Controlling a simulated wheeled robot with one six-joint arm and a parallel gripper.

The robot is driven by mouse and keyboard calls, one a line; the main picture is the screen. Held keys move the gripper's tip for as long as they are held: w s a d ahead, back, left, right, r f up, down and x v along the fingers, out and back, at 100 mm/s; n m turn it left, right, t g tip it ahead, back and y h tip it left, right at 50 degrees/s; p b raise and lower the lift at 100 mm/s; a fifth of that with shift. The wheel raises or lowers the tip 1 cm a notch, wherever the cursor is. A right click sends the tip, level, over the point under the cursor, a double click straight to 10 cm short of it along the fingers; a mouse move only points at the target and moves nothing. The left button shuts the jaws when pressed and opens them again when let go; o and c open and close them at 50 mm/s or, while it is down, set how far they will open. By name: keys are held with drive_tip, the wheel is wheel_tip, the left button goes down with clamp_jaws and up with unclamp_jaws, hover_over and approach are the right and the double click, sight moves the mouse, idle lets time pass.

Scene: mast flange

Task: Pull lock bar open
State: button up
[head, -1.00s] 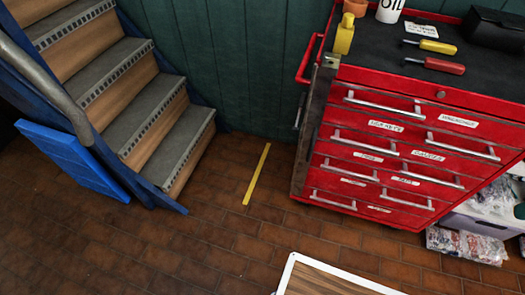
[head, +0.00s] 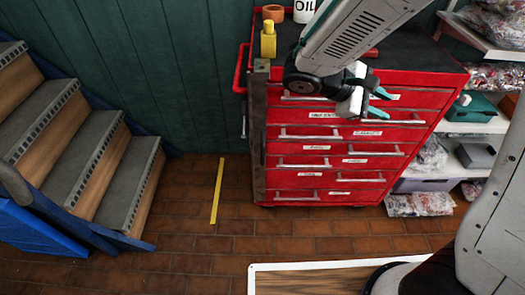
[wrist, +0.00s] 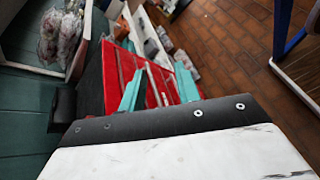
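The red tool chest (head: 345,143) stands against the green wall with its drawers shut. A dark upright lock bar (head: 259,140) runs down the left front edge of the chest, with a small metal piece at its top. It looks upright against the chest front. My gripper (head: 378,103) is in front of the upper drawers, to the right of the bar and apart from it. Its two teal fingers are spread with nothing between them. In the wrist view, my gripper (wrist: 158,87) points toward the red chest (wrist: 116,85), seen tilted. I cannot make out the bar there.
Wooden stairs (head: 105,165) and a blue panel (head: 35,238) stand at the left. A yellow strip (head: 217,190) lies on the brick floor, which is clear before the chest. A yellow bottle (head: 268,42) stands on top. Shelves with bags (head: 420,204) are at the right.

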drive_tip(key=w+a+f+n+t+h, duration=0.2)
drive_tip(key=w+a+f+n+t, duration=0.4)
drive_tip(key=w+a+f+n, duration=0.15)
drive_tip(key=n+t+y, duration=1.1)
drive_tip(key=n, duration=0.4)
approach(262, 153)
drive_tip(key=a+x, duration=0.1)
drive_tip(key=x, duration=0.7)
drive_tip(key=d+x, duration=0.1)
drive_tip(key=x, duration=0.2)
drive_tip(key=shift+s+r, duration=0.1)
drive_tip(key=shift+r, duration=0.05)
clamp_jaws()
